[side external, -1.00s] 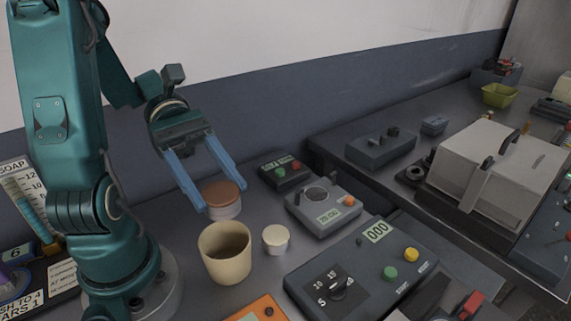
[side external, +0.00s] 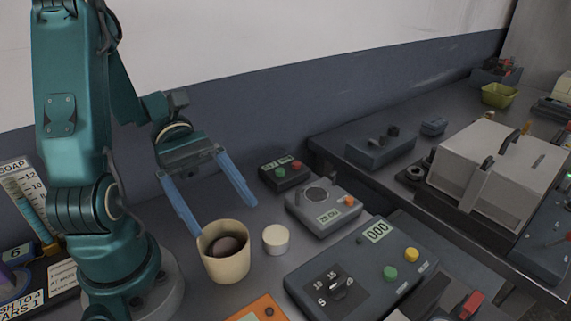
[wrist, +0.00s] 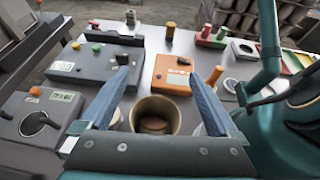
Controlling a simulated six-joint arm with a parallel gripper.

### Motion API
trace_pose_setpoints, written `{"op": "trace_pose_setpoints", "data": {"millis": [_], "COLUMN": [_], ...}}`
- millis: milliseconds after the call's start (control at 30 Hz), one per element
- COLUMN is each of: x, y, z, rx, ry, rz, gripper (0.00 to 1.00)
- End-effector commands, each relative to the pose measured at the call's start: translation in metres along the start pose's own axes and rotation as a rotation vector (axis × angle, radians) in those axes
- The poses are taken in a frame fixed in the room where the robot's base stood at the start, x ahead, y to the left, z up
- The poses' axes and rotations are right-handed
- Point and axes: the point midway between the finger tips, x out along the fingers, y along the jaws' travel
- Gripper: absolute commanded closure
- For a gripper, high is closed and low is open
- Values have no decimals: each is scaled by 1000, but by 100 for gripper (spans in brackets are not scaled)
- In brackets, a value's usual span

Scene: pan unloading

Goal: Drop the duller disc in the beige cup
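The beige cup (side external: 228,267) stands upright on the bench and also shows in the wrist view (wrist: 139,112). A brown disc (side external: 229,244) lies inside it, seen through the cup's mouth and in the wrist view (wrist: 154,125); the cup wall hides its lower part. My gripper (side external: 226,218) is open, its two blue fingers spread apart with nothing between them, above and behind the cup. In the wrist view, the fingers (wrist: 158,75) show on either side of the cup. No second disc is clearly visible.
A small cream cylinder (side external: 275,240) stands just right of the cup. Control boxes with a round dial (side external: 322,206) and coloured buttons (side external: 362,262) fill the bench to the right. An orange box (side external: 260,311) sits in front. Bare bench shows behind the cup.

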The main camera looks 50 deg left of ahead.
Motion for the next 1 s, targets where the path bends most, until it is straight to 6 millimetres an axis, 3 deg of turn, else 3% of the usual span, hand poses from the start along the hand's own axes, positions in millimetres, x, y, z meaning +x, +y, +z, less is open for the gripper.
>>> {"op": "trace_pose_setpoints", "data": {"millis": [233,433,800,1000], "x": [-7,-34,-53,-57], "y": [1,0,0,0], "z": [0,0,55,65], "rx": [2,1,3,1], "ry": [1,5,4,1], "rz": [3,5,2,0], "gripper": [4,4,4,4]}}
